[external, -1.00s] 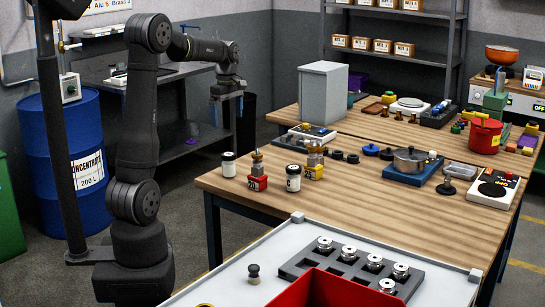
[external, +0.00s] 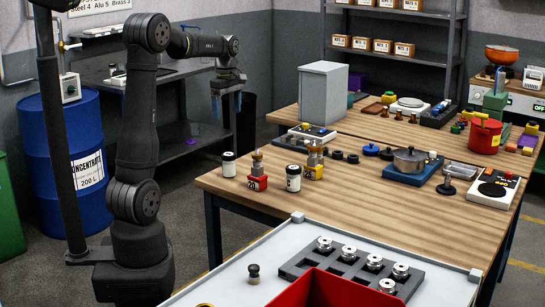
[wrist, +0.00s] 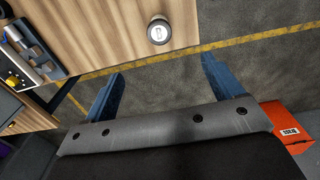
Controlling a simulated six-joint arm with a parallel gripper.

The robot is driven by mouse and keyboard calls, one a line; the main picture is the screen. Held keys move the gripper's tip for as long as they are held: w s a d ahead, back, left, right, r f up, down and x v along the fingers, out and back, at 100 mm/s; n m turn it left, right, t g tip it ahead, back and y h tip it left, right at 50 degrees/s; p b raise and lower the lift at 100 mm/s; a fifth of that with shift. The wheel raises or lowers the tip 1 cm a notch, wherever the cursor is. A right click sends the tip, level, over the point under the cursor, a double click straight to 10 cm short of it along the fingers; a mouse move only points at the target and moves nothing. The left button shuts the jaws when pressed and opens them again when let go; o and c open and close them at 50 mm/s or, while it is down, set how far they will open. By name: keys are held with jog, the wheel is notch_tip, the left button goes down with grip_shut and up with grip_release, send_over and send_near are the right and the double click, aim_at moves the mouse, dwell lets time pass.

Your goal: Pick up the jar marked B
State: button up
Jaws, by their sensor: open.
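Two white jars with black lids stand upright on the wooden table: the left jar (external: 228,165) near its left corner and the right jar (external: 293,178) near its front edge. I cannot read their markings well enough to tell which is B. My gripper (external: 227,103) hangs in the air beyond the table's left edge, above and apart from the jars. In the wrist view my gripper (wrist: 160,78) has its blue fingers wide apart with nothing between them. One jar (wrist: 159,31) shows there from above, beyond the fingers; I cannot tell which one.
A red block with a fitting (external: 257,178) stands between the jars, and a yellow one (external: 314,165) is close behind the right jar. A grey box (external: 323,92) stands farther back. The wooden tabletop (external: 345,205) is clear in front of the hotplate (external: 408,172).

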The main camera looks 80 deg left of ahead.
aim_at(229, 154)
jog(key=shift+c, duration=1)
jog(key=f+m, duration=0.2)
jog(key=f, duration=0.2)
jog(key=f+m, duration=0.2)
jog(key=f, duration=0.3)
jog(key=f+m, duration=0.2)
jog(key=f, duration=0.3)
jog(key=shift+w, duration=0.35)
jog(key=shift+s+f, duration=0.15)
jog(key=shift+f, duration=1.2)
jog(key=shift+s+f, duration=0.15)
jog(key=shift+f, duration=1.2)
jog(key=c, duration=1.1)
